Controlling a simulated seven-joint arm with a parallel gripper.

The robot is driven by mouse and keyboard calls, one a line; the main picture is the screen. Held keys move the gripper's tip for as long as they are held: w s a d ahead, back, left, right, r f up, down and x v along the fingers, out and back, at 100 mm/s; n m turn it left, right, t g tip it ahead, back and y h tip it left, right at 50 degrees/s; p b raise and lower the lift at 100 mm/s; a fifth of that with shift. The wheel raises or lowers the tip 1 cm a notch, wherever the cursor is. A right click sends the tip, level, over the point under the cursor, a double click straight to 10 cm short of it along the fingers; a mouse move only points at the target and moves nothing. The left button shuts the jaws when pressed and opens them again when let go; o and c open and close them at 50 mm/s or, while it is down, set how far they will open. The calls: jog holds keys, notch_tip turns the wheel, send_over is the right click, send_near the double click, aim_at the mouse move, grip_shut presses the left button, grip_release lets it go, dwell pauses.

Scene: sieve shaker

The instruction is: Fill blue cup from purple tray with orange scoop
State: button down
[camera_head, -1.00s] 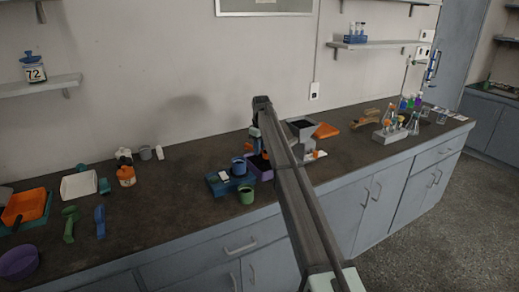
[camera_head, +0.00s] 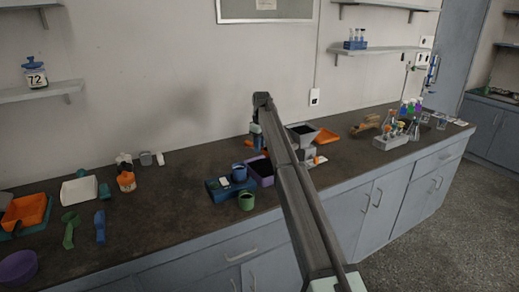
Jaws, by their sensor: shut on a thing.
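The blue cup (camera_head: 239,173) stands upright on a dark blue scale (camera_head: 217,193) with a small light display. The purple tray (camera_head: 265,182) is just right of and behind the cup, with dark contents inside. My gripper (camera_head: 257,143) points down above the back of the purple tray. It is small, dark and partly hidden by my arm. It is shut on the orange scoop (camera_head: 265,152), of which only a bit of orange shows. I cannot tell whether the scoop holds anything.
A green cup (camera_head: 246,201) stands in front of the scale. A grey hopper-like device (camera_head: 303,136) and an orange tray (camera_head: 326,135) are to the right. Glassware in a rack (camera_head: 392,141) is farther right.

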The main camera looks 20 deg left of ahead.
jog(key=shift+r, duration=3.8)
jog(key=shift+s+a+r, duration=0.1)
jog(key=s+a+t+y, duration=0.2)
jog(key=s+a+y, duration=0.4)
jog(key=s+a, duration=0.4)
jog(key=shift+y, duration=0.3)
jog(key=shift+s, duration=0.2)
dwell(0.7)
jog(key=shift+t+y, duration=0.3)
jog(key=shift+d+r, duration=0.1)
jog(key=shift+d, duration=0.05)
dwell(0.5)
